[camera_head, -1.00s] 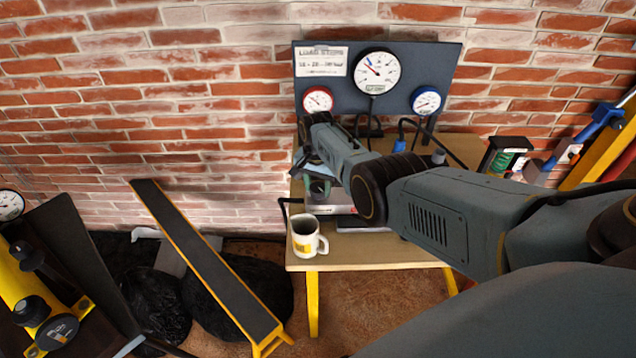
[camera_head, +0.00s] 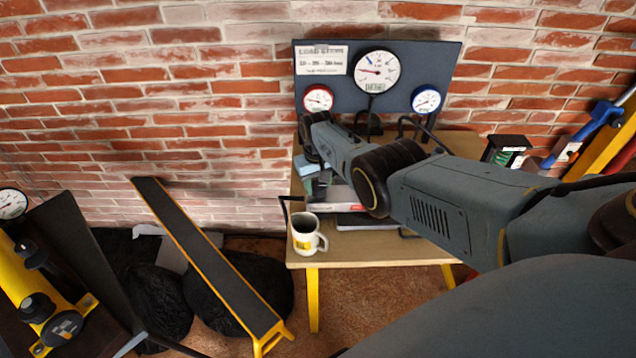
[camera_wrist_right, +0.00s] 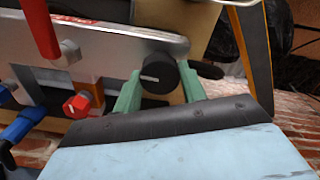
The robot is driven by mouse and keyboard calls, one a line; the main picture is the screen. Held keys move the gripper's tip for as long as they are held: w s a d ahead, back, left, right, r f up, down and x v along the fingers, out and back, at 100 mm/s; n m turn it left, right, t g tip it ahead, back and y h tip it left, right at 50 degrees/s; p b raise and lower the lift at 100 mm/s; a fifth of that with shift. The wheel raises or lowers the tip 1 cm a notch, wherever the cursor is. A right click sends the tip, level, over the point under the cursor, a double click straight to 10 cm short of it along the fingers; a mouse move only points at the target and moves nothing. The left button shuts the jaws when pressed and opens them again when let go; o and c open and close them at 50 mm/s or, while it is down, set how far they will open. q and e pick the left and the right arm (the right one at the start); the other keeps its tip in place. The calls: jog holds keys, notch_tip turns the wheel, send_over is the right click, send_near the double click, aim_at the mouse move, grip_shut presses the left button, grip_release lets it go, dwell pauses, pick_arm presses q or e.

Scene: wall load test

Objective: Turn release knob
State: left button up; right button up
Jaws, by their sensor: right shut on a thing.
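The release knob (camera_wrist_right: 157,76) is a round black knob with a white line, on a grey metal bar in the right wrist view. My right gripper (camera_wrist_right: 159,88) has its green fingers on both sides of the knob and is shut on it. In the head view, my right arm reaches over the table to the unit below the gauge panel. The hand shows only in part there, and the knob cannot be made out. My left gripper is not in view.
The gauge panel (camera_head: 445,65) stands at the back of the table (camera_head: 400,251). A mug (camera_head: 305,236) stands near the front left edge. A red hex knob (camera_wrist_right: 77,105) and a red lever (camera_wrist_right: 40,28) are close to my gripper. A dark sloping ramp (camera_head: 205,255) is at the left.

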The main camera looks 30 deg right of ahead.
jog(key=shift+n, duration=0.5)
jog(key=o, duration=1)
